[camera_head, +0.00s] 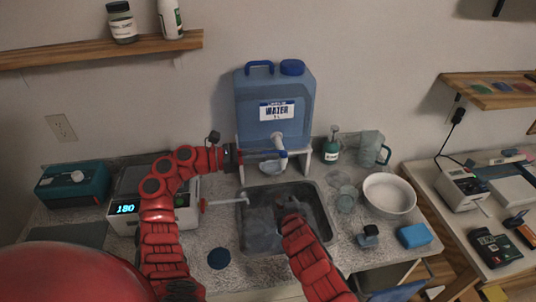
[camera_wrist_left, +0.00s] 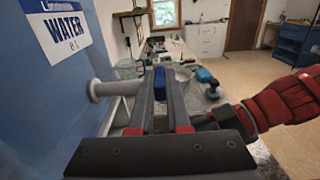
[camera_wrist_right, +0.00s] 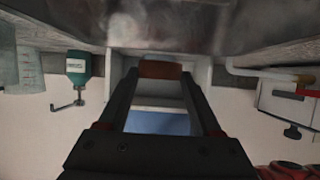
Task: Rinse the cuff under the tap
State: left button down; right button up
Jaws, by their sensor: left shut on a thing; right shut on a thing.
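The blue water container (camera_head: 274,97) stands on a white stand behind the metal sink (camera_head: 318,199), with a white spout (camera_head: 279,141) at its front. My left gripper (camera_head: 277,155) is shut on the blue tap handle, which shows between its fingers in the left wrist view (camera_wrist_left: 159,82). My right gripper (camera_head: 287,205) is low over the sink, below the spout. In the right wrist view a brown-orange band, which looks like the cuff (camera_wrist_right: 160,70), sits between its shut fingertips. In the head view the cuff is too small and dark to make out. I cannot tell whether water is running.
A white bowl (camera_head: 389,194), a clear jug (camera_head: 370,148) and a green bottle (camera_head: 331,150) stand right of the sink. A white device with a lit display (camera_head: 126,209) stands at the left.

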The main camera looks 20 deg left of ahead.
pick_arm(q)
jog(key=c, duration=0.9)
grip_release()
jog(key=v, duration=1.2)
jog(key=shift+a, duration=0.1)
pick_arm(e)
jog(key=shift+s+d+b, duration=0.15)
jog(key=shift+s+d, duration=0.95)
jog(key=shift+s, duration=0.55)
jog(key=shift+s+d+b, duration=0.15)
jog(key=shift+s+d, duration=1)
jog(key=shift+s, duration=0.5)
jog(key=shift+s+d+b, duration=0.15)
jog(key=shift+s+d, duration=0.95)
jog(key=shift+s, duration=0.55)
pick_arm(q)
jog(key=shift+f, duration=0.5)
